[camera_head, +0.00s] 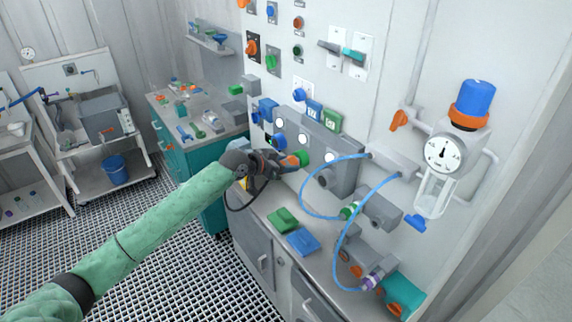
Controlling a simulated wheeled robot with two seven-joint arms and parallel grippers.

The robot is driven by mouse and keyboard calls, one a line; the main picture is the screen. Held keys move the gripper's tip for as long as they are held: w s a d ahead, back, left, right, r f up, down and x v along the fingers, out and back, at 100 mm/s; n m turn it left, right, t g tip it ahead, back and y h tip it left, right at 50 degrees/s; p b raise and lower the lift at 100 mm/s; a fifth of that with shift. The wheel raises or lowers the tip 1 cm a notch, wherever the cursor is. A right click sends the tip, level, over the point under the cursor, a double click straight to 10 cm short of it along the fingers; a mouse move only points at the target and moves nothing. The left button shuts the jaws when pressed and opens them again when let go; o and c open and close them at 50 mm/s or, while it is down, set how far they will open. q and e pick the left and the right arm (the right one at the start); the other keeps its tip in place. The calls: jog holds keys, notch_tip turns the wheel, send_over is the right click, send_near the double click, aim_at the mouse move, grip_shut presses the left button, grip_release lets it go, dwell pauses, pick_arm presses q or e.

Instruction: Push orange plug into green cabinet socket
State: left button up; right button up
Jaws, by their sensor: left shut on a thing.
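My left arm in its green sleeve reaches in from the lower left. The left gripper (275,162) is dark and is shut on the orange plug (292,160), just in front of the grey cabinet units on the wall. The plug is small and partly covered by the fingers. A green socket piece (304,157) shows right at the plug's far end. The two look touching or very close; I cannot tell how deep the plug sits. A black cable (228,200) loops below the gripper. My right gripper is not in view.
Blue hoses (303,198) curve to the right. A gauge (443,153) with a blue-topped valve stands at the right. A teal cabinet (207,178) stands behind the arm.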

pick_arm(q)
jog(key=shift+w+d, duration=0.1)
jog(key=shift+d, duration=0.05)
dwell(0.3)
jog(key=shift+w+d, duration=0.2)
jog(key=shift+d, duration=0.05)
jog(key=o, duration=1.2)
jog(key=shift+o, duration=0.8)
